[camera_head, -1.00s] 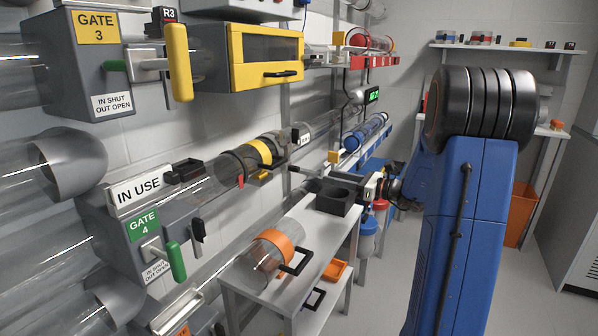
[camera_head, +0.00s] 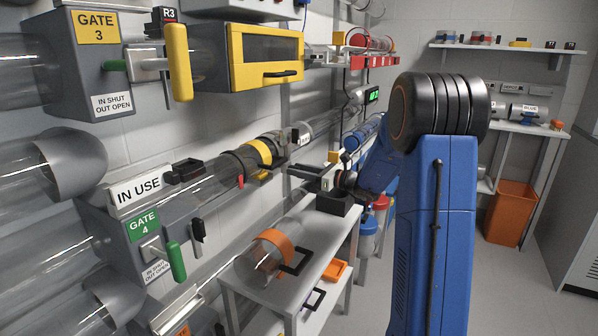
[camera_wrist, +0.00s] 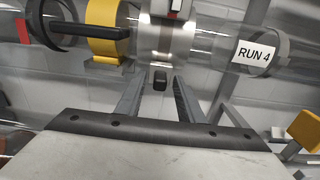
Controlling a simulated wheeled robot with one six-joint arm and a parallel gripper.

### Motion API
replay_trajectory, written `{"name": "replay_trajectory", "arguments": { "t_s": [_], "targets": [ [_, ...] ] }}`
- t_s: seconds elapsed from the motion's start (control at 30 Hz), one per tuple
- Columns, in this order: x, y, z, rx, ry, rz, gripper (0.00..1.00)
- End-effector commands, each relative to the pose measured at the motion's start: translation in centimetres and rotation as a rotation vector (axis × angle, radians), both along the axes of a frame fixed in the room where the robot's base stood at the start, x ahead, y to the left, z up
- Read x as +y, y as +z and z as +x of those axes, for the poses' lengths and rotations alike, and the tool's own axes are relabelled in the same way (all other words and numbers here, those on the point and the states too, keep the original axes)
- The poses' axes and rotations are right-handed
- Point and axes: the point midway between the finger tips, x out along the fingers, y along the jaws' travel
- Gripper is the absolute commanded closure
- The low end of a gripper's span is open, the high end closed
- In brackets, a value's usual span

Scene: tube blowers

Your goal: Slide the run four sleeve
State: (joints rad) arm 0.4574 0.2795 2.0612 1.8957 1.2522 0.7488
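The run four sleeve (camera_wrist: 166,38) is a shiny metal band around the clear tube at the top middle of the wrist view. A small black knob (camera_wrist: 160,82) stands out below it. A RUN 4 label (camera_wrist: 254,56) is on the tube to the right. My gripper (camera_wrist: 158,90) is open, its two fingers apart on either side of the knob. I cannot tell whether either finger touches it. In the head view my gripper (camera_head: 306,170) is near the wall below the tube, and the sleeve is small and hard to make out there.
A yellow collar (camera_wrist: 107,30) with a black handle (camera_wrist: 75,28) sits left of the sleeve. In the head view, a bench (camera_head: 290,292) with an orange-banded canister (camera_head: 268,252) and a black block (camera_head: 334,204) stands below. A yellow cabinet (camera_head: 265,58) hangs above.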

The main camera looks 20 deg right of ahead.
Motion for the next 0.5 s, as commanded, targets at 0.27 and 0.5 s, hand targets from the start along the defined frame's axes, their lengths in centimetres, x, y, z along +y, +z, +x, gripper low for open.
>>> {"name": "replay_trajectory", "arguments": {
  "t_s": [0.27,0.5],
  "targets": [
    [0.05,0.03,0.08,0.0,0.0,0.0,0.66],
    [0.04,0.03,0.07,0.0,0.0,0.0,1.0]
  ]
}}
